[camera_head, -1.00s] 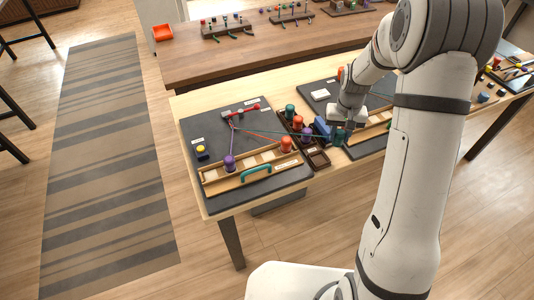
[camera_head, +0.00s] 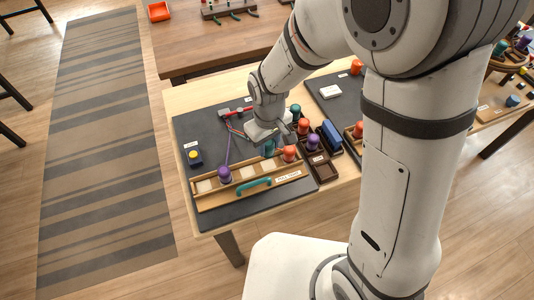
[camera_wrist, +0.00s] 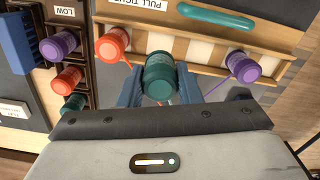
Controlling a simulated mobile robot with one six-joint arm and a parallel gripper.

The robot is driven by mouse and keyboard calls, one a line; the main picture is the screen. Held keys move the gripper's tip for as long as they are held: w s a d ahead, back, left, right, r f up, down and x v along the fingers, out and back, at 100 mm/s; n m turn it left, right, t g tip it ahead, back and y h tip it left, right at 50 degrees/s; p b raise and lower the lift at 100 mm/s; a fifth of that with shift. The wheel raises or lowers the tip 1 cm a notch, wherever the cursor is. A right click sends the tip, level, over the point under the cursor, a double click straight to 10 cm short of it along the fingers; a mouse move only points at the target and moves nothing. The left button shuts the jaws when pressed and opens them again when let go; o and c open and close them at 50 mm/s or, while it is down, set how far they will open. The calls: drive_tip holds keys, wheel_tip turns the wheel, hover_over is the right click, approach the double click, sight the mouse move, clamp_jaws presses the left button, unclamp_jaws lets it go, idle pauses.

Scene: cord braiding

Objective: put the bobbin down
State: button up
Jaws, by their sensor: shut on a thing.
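My gripper (camera_wrist: 160,95) is shut on a dark teal bobbin (camera_wrist: 160,74), one finger on each side of it. In the head view the held teal bobbin (camera_head: 268,149) is at the back edge of the wooden rack (camera_head: 208,202), partly hidden by my gripper (camera_head: 274,144). The rack has light and dark squares in a row. A purple bobbin (camera_head: 225,174) stands at its left end and an orange bobbin (camera_head: 289,153) at its right end. In the wrist view the held bobbin is between them. I cannot tell whether it touches the rack.
A dark tray (camera_head: 324,170) to the right holds several bobbins and a blue block (camera_head: 331,135). A teal handle (camera_head: 254,186) is on the rack's front. A yellow button (camera_head: 193,156) is at the left.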

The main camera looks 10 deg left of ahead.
sight(268, 156)
wheel_tip(268, 156, down, 6)
drive_tip(key=shift+r, duration=0.2)
drive_tip(key=shift+f, duration=0.3)
drive_tip(key=o, duration=1)
